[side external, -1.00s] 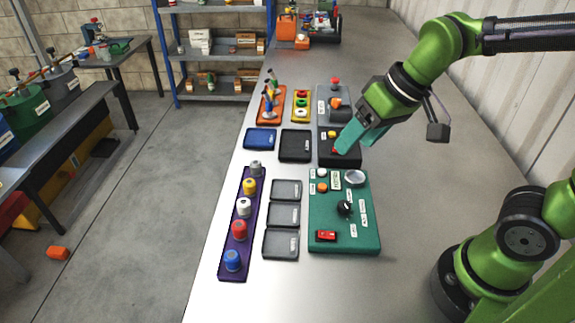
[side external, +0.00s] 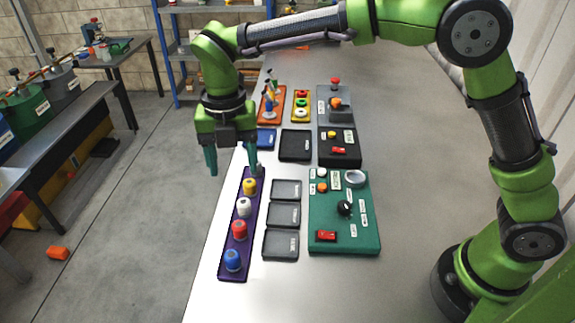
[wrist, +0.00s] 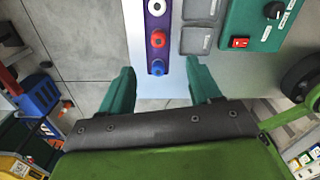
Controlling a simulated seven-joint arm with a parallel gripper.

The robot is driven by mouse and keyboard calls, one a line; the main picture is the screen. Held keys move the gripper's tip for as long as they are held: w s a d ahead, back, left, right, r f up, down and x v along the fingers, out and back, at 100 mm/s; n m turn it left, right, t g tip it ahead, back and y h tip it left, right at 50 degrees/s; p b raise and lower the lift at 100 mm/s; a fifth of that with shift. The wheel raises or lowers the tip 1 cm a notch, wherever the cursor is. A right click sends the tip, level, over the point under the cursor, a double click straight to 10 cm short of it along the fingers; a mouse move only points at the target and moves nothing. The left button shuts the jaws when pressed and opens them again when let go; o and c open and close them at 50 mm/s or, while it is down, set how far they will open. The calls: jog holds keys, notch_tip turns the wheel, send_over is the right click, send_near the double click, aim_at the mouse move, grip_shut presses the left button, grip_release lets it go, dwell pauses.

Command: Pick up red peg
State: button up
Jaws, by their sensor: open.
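The red peg (side external: 239,230) stands upright in the purple rack (side external: 226,268), between the white peg (side external: 243,207) and the blue peg (side external: 232,260). In the wrist view, the red peg (wrist: 157,40) lies ahead of the fingertips, roughly centred between them, with the blue peg (wrist: 158,68) nearer. My gripper (side external: 231,168) is open and empty, pointing down over the far end of the rack and the table's left edge. It is apart from the red peg. In the wrist view, both fingers of my gripper (wrist: 162,82) show spread wide. A yellow peg (side external: 249,186) also stands in the rack.
Right of the rack are several grey trays (side external: 281,244) and a green control panel (side external: 342,244). Behind are a black tray (side external: 295,145), an orange tray (side external: 263,112) and a black switch box (side external: 345,158). The table's right side is clear.

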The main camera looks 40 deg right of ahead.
send_over(239, 223)
jog(key=d, duration=0.1)
notch_tip(239, 223, down, 11)
jog(key=shift+w+f, duration=0.15)
jog(key=f, duration=0.3)
jog(key=a+f, duration=0.1)
jog(key=f, duration=0.1)
jog(key=shift+f, duration=0.3)
jog(key=c, duration=1.1)
